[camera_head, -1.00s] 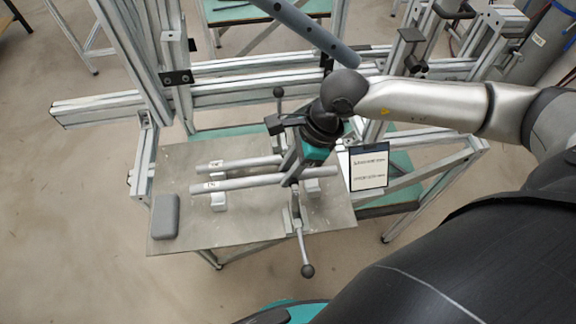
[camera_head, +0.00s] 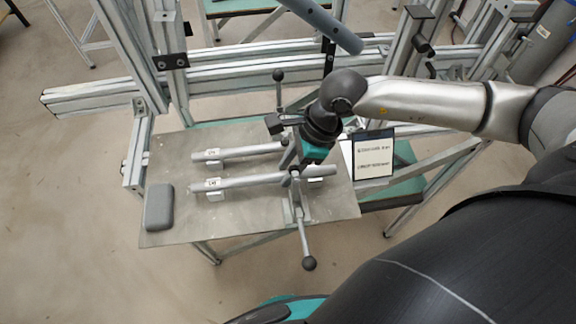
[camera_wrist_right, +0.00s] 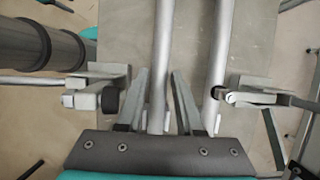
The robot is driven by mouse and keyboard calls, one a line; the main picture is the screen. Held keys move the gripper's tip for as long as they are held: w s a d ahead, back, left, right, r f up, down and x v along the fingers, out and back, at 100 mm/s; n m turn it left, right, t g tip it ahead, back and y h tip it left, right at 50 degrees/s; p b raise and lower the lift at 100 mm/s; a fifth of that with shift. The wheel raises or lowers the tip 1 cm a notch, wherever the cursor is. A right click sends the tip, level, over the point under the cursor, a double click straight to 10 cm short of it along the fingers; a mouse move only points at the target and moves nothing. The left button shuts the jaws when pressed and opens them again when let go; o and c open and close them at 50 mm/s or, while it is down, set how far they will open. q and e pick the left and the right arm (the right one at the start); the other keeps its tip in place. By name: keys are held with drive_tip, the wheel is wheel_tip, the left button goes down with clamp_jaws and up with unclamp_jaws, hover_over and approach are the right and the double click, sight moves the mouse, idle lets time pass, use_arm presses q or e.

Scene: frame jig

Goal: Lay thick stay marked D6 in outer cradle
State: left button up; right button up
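Two grey stays lie roughly parallel above the metal plate (camera_head: 255,222), each with a small white label too small to read surely. The near stay (camera_head: 245,181) is between my right gripper's fingers; I take it as the stay marked D6. It is over the near white cradle block (camera_head: 215,196); I cannot tell if it is fully seated. The far stay (camera_head: 240,153) lies behind it. My right gripper (camera_head: 293,172) is near the right end of the near stay. My left gripper is not in view.
Lever clamps with black knobs stand at the near (camera_head: 309,262) and far (camera_head: 278,76) sides of the plate. A grey block (camera_head: 159,207) sits at the plate's left. A printed card (camera_head: 373,157) stands at right. Aluminium frame rails (camera_head: 240,90) run behind.

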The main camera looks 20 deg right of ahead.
drive_tip(key=o, duration=0.4)
drive_tip(key=shift+s, duration=0.1)
drive_tip(key=v, duration=1.5)
drive_tip(key=shift+r, duration=0.2)
